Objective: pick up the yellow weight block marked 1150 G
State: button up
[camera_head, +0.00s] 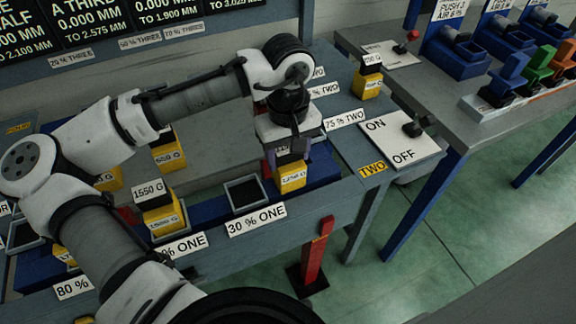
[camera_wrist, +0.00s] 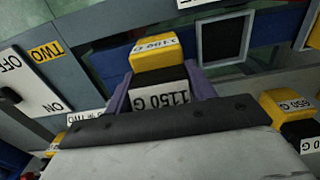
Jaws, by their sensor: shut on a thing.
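The yellow weight block marked 1150 G (camera_wrist: 153,56) sits between the two purple fingers of my gripper (camera_wrist: 160,90) in the wrist view. The fingers are shut on its dark upper part, and the white 1150 G label faces the camera upside down. In the head view the lower yellow part of the block (camera_head: 291,178) shows below my gripper (camera_head: 286,158), over the blue rail just right of an empty square holder. The block looks upright. I cannot tell whether its underside touches the rail.
The empty dark holder (camera_head: 245,194) is behind the 30 % ONE sign (camera_head: 257,220). A yellow 1550 G block (camera_head: 163,217) stands to its left. Another yellow block (camera_head: 367,85) stands at the back right. The ON/OFF plate with a lever (camera_head: 398,140) is on the right.

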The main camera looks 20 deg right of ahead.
grip_shut()
jog(key=shift+r, duration=0.1)
